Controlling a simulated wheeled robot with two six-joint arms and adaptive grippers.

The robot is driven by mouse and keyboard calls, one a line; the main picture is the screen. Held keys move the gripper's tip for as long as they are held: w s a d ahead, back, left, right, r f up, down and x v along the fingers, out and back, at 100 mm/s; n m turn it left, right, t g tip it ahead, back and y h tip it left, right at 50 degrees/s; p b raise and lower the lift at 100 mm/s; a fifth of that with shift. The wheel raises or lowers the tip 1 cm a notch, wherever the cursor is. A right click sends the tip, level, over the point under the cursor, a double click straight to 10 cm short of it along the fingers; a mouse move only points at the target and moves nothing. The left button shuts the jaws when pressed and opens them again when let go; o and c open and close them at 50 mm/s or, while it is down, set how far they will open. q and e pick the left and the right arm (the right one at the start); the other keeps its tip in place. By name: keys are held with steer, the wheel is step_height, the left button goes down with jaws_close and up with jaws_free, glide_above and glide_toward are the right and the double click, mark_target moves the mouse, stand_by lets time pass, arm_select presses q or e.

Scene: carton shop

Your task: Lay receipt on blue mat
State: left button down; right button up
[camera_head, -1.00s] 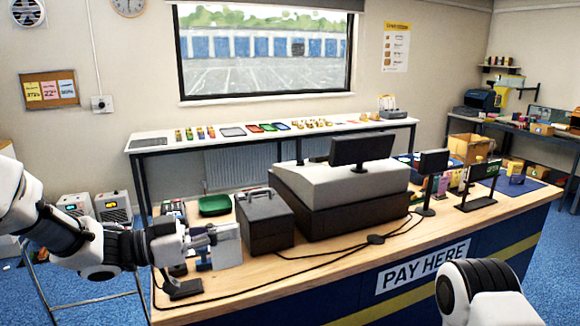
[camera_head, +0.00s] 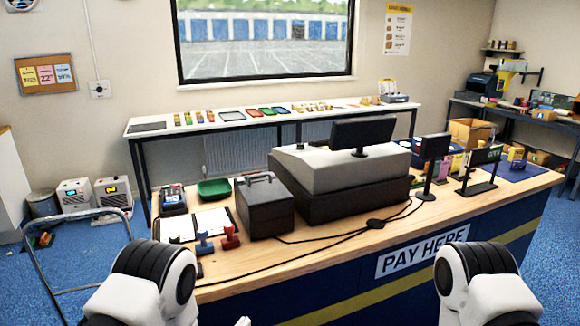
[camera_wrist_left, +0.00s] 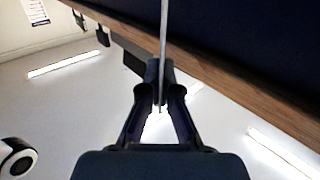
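The receipt (camera_wrist_left: 164,40) shows edge-on in the left wrist view as a thin pale strip. My left gripper (camera_wrist_left: 160,92) is shut on it, the sheet standing out between the fingertips. In the head view only a small white tip (camera_head: 243,321) shows at the bottom edge; I cannot tell if it is receipt or gripper. The left gripper is otherwise below that picture, near the counter's front side. The blue mat (camera_head: 522,176) lies at the counter's far right end, well away from the left gripper. My right gripper is out of view; only its arm shows.
The wooden counter (camera_head: 262,278) holds a black cash box (camera_head: 264,208), a register (camera_head: 340,180), a small display (camera_head: 434,160) and a sign stand (camera_head: 482,168). Stamps (camera_head: 230,237) and white papers (camera_head: 210,221) lie at the left. Cables cross the counter's front.

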arm_select(q)
steer(key=a+r+n+y, duration=0.1)
steer(key=a+y, duration=0.1)
steer(key=a, duration=0.1)
steer(key=a+r+n+t+y, duration=0.1)
steer(key=a+n+y, duration=0.1)
steer(key=a+y, duration=0.1)
steer(key=a+r+n+y, duration=0.1)
steer(key=a+n+y, duration=0.1)
steer(key=shift+w+a+t+y, duration=0.3)
steer(key=shift+w+a, duration=0.05)
steer(key=shift+a, duration=0.05)
steer(key=shift+r, duration=0.1)
steer(key=shift+d, duration=0.1)
